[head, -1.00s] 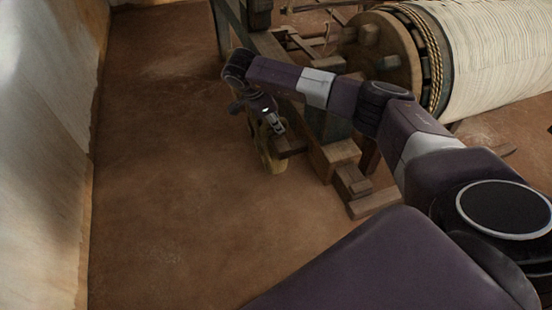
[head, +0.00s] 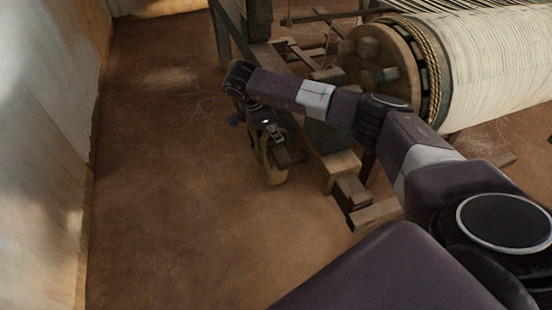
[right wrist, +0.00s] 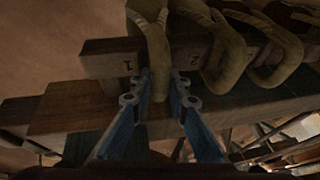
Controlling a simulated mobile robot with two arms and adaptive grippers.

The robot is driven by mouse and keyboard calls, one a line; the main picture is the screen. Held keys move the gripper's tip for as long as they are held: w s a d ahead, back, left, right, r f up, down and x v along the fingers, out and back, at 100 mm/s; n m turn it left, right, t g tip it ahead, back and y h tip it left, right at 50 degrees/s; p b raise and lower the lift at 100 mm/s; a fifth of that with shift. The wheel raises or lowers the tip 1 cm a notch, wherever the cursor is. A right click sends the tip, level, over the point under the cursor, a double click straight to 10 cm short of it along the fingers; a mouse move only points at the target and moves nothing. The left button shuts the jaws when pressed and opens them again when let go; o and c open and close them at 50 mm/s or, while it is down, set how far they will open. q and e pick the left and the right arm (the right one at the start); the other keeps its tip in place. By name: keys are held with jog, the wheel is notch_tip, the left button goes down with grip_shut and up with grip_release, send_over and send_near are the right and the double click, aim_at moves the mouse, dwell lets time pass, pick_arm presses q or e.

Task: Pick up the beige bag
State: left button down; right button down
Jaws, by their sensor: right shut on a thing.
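My right gripper (head: 274,136) is beside the loom's wooden frame, at the end of my arm. A yellowish-beige bag (head: 268,168) hangs just below it, partly hidden by the gripper and a wooden piece. In the right wrist view, the gripper's blue fingers (right wrist: 163,82) are shut on the leftmost beige loop (right wrist: 150,30), which hangs over a wooden rail by the number 1. The full shape of the bag is hidden there. My left gripper is not in view.
The rail (right wrist: 105,62) carries more similar loops (right wrist: 222,50) on the right, near number 2. The loom's large cloth roller (head: 480,65) and wooden blocks (head: 340,165) stand to the right. A pale wall (head: 35,150) runs along the left; the earth floor (head: 165,200) between is clear.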

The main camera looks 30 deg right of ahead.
jog(key=shift+w+r, duration=0.1)
jog(key=shift+r, duration=0.15)
